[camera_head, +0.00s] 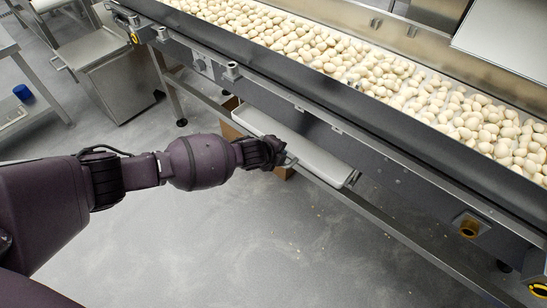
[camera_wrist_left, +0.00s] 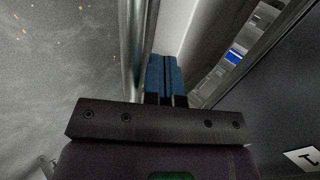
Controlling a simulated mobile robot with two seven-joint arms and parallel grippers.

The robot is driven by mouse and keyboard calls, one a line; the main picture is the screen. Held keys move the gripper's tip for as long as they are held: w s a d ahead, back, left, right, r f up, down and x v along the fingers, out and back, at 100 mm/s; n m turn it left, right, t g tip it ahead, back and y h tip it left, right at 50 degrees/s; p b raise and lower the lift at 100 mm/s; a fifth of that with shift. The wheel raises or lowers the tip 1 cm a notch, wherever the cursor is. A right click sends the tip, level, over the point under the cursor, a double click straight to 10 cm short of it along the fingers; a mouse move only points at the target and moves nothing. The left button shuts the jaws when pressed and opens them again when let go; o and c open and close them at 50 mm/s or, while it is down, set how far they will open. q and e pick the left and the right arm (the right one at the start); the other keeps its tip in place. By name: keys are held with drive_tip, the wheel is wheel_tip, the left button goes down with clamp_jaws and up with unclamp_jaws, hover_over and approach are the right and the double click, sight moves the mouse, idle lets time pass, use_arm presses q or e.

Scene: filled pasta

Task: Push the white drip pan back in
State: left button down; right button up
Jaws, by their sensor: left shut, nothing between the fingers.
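The white drip pan (camera_head: 310,152) sits under the conveyor, with its near edge showing along the lower frame rail. In the left wrist view a pale strip, which looks like the pan (camera_wrist_left: 178,30), lies just beyond my fingertips. My left gripper (camera_head: 284,158) is at the pan's left part, close to its near edge. In the left wrist view its blue fingers (camera_wrist_left: 165,75) are together and empty. I cannot tell whether the fingertips touch the pan. My right gripper is not in view.
The conveyor (camera_head: 400,150) carries many pale pasta pieces and runs diagonally above the pan. A metal lower rail (camera_head: 385,228) runs in front. A metal bin (camera_head: 120,85) stands at the upper left.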

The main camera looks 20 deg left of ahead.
use_arm(q)
drive_tip(key=shift+w+d, duration=0.2)
drive_tip(key=shift+w, duration=0.45)
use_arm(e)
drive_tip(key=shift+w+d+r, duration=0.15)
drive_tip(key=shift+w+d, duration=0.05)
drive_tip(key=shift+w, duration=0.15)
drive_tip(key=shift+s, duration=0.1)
use_arm(q)
drive_tip(key=shift+r, duration=0.1)
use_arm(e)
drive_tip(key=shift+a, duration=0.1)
